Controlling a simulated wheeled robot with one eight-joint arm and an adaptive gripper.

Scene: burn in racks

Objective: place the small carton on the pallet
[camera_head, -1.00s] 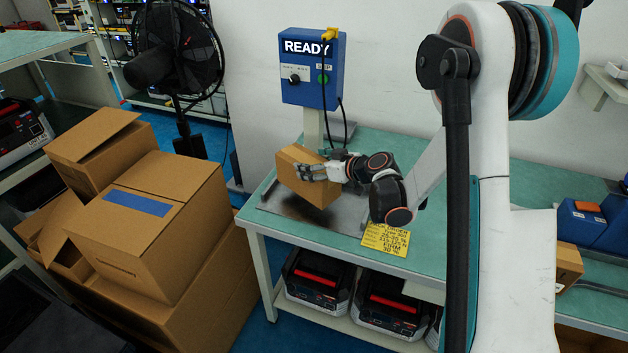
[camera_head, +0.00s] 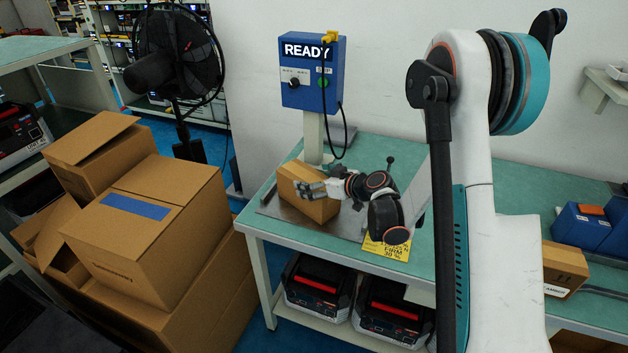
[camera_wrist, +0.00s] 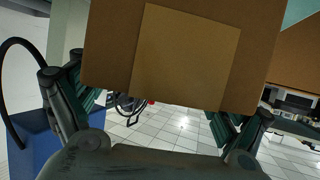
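A small brown carton (camera_head: 313,207) is at the metal plate (camera_head: 277,206) on the green bench. In the wrist view the carton (camera_wrist: 185,55) fills the top middle, between the two dark fingers of my gripper (camera_wrist: 160,100). The fingertips are partly hidden by it. I cannot make out a pallet clearly in either view.
A blue box reading READY (camera_head: 312,72) stands on a post behind the plate. A yellow note (camera_head: 388,250) lies at the bench's front edge. Another carton (camera_head: 566,268) and blue bins (camera_head: 583,228) are at the right. Large cartons (camera_head: 150,225) are stacked at the left.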

